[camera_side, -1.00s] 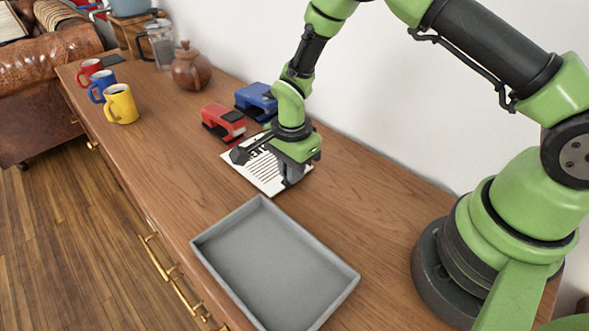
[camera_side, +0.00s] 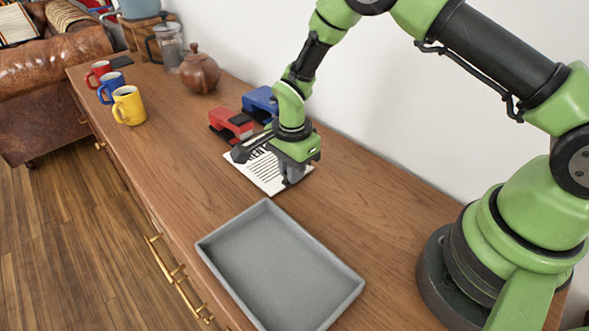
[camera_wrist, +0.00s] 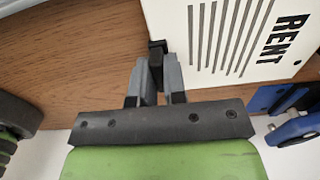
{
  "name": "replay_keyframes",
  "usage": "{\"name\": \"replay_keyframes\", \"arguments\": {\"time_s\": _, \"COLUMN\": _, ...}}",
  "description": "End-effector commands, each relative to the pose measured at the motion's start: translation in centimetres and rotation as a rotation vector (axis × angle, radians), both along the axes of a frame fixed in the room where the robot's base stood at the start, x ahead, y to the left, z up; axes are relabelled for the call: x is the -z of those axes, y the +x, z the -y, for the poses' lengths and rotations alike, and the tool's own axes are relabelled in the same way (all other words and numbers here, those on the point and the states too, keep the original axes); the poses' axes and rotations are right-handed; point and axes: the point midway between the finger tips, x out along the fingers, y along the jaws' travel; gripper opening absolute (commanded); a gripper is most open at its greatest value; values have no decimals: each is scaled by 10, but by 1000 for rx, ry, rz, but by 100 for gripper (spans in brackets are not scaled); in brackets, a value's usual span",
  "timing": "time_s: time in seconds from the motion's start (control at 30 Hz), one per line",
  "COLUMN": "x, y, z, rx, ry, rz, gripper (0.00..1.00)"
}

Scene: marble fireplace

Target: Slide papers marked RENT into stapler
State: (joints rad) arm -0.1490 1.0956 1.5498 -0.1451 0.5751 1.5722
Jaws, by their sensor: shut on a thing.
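The white papers (camera_side: 260,172) lie at table level in front of the staplers in the side view. In the wrist view the papers (camera_wrist: 215,45) show rows of dark lines and the word RENT near their right edge. My gripper (camera_wrist: 158,55) is shut on the papers' edge; the side view also shows my gripper (camera_side: 291,180) at their right side. A red stapler (camera_side: 230,122) stands just beyond the papers' far left edge, and I cannot tell whether they touch. A blue stapler (camera_side: 260,101) stands behind it; it also shows in the wrist view (camera_wrist: 285,115).
A grey tray (camera_side: 284,258) lies on the wooden cabinet top in front of the papers. A brown teapot (camera_side: 199,73), a glass press (camera_side: 169,50) and yellow (camera_side: 128,106), blue (camera_side: 112,88) and red (camera_side: 98,72) mugs stand at the left. Wood between mugs and papers is clear.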

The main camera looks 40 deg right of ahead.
Motion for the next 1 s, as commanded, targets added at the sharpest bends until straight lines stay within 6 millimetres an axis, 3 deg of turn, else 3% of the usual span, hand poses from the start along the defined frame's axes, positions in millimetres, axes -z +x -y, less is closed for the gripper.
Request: {"name": "replay_keyframes", "arguments": {"time_s": 1.0, "x": 0, "y": 9, "z": 0, "rx": -1, "ry": 0, "rz": 1, "gripper": 0}}
